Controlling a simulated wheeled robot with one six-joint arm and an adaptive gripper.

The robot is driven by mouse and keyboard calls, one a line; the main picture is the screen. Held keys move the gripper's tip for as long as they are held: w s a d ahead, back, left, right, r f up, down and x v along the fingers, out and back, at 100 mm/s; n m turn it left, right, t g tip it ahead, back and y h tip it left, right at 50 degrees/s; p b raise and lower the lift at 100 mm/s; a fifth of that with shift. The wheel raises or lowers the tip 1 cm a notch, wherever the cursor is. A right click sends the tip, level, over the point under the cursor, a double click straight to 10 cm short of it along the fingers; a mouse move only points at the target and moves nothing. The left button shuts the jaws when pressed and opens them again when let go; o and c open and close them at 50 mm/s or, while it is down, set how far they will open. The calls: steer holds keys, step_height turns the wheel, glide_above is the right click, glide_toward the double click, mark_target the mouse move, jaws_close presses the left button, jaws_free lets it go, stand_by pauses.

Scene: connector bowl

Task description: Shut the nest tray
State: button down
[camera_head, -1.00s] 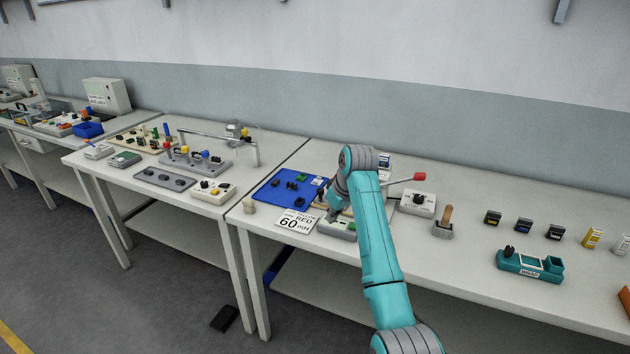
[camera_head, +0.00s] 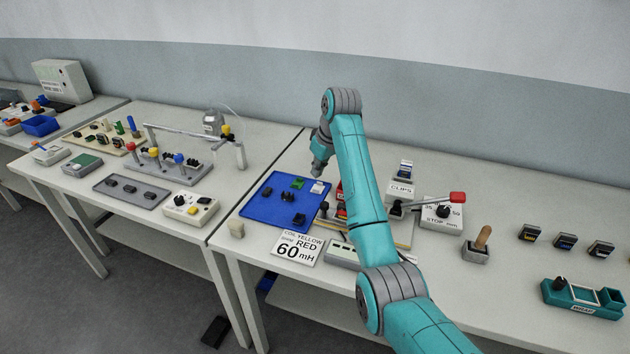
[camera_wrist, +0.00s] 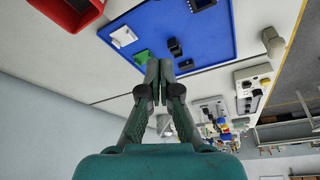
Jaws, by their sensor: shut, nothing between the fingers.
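No part here is clearly marked as the nest tray. A fixture on a tan board (camera_head: 405,232), with a red-handled lever (camera_head: 457,197), is partly hidden behind my arm. A flat blue tray (camera_head: 262,206) with several black, green and white connectors lies left of it; it also shows in the wrist view (camera_wrist: 215,40). My gripper (camera_head: 318,172) is shut and empty, pointing down near the blue tray's back right corner. In the wrist view its fingertips (camera_wrist: 159,66) meet in front of the tray; I cannot tell whether they touch anything.
A red bin (camera_wrist: 65,12) shows in the wrist view. The table behind my gripper is clear.

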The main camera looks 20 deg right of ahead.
steer(key=x, duration=1)
steer(key=shift+s, duration=0.15)
steer(key=shift+s+d, duration=0.45)
steer(key=shift+s, duration=0.45)
steer(key=shift+s+d, duration=0.45)
steer(key=shift+s, duration=0.45)
